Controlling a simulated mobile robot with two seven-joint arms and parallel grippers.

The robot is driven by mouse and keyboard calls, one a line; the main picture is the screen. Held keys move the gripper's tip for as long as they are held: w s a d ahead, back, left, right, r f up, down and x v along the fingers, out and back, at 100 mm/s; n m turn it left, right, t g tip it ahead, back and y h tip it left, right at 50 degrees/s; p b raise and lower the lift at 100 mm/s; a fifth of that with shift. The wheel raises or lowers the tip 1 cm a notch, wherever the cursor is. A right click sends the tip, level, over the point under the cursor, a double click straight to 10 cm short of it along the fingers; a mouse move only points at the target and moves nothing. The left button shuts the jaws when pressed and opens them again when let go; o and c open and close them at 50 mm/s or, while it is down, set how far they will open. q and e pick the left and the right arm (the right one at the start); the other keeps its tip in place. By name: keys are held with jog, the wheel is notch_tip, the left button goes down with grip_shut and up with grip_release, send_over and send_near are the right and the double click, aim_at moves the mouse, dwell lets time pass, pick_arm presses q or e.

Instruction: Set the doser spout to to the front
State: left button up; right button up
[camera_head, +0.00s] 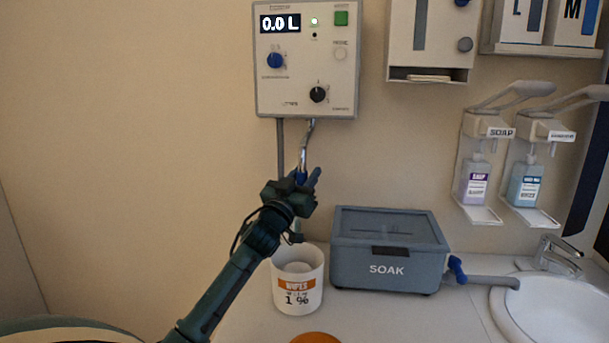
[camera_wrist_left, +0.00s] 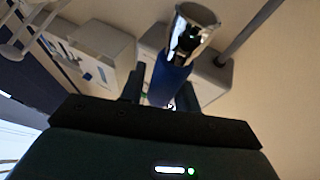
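The doser (camera_head: 305,60) is a pale box on the wall with a display reading 0.0 L. Its chrome spout (camera_head: 305,140) hangs below it, with a blue sleeve (camera_head: 301,178) low on it. In the left wrist view the chrome spout end (camera_wrist_left: 192,35) and blue sleeve (camera_wrist_left: 170,80) show close up. My left gripper (camera_head: 307,180) is at the blue sleeve, which shows between its two fingers (camera_wrist_left: 160,95). The fingers look apart; whether they touch the sleeve is unclear. My right gripper is not in view.
Soap dispensers (camera_head: 480,175) hang at the right. An orange round thing (camera_head: 316,338) shows at the bottom edge. The left wall is bare.

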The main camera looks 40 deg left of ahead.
pick_arm(q)
jog(key=shift+o, duration=1.4)
jog(key=shift+a+r, duration=0.1)
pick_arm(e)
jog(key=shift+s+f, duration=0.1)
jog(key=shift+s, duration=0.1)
pick_arm(q)
jog(key=shift+s, duration=0.1)
jog(key=shift+s+f, duration=0.25)
jog(key=b+v, duration=0.3)
jog(key=v, duration=0.9)
jog(key=shift+s, duration=0.2)
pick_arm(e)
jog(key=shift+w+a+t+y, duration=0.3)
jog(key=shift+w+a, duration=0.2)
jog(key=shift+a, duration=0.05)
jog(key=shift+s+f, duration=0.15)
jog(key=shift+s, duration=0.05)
